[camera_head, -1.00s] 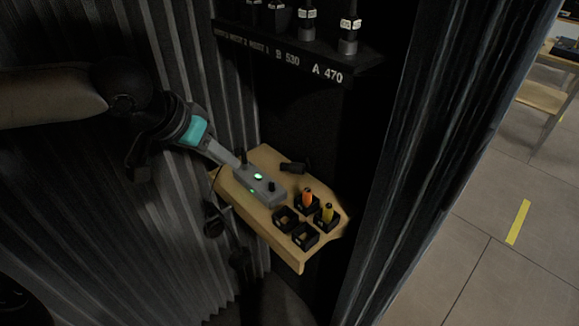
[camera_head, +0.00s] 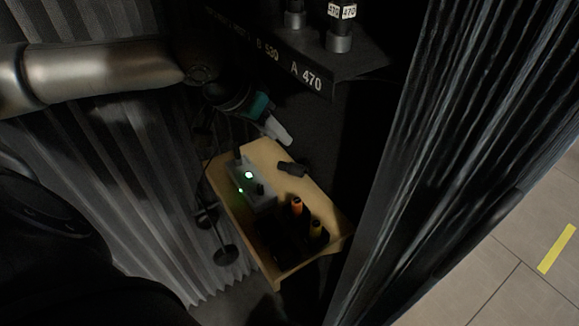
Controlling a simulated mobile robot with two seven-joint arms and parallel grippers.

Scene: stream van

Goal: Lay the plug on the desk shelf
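The desk shelf (camera_head: 316,191) is a small light-wood board against the dark back wall, in the middle of the head view. A short black piece (camera_head: 291,168), which may be the plug, lies on its back part. My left gripper (camera_head: 286,138) is just above and behind that piece in the picture, apart from it. Its grey fingers overlap from this angle, so I cannot tell whether they are open or shut; nothing shows between them. My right gripper is not in view.
A grey box (camera_head: 252,189) with green lights stands on the shelf's left side. An orange stick (camera_head: 297,205) and a yellow one (camera_head: 316,229) stand in dark holders at the front. A black rack (camera_head: 345,66) hangs above. A dark curtain (camera_head: 430,130) closes the right side.

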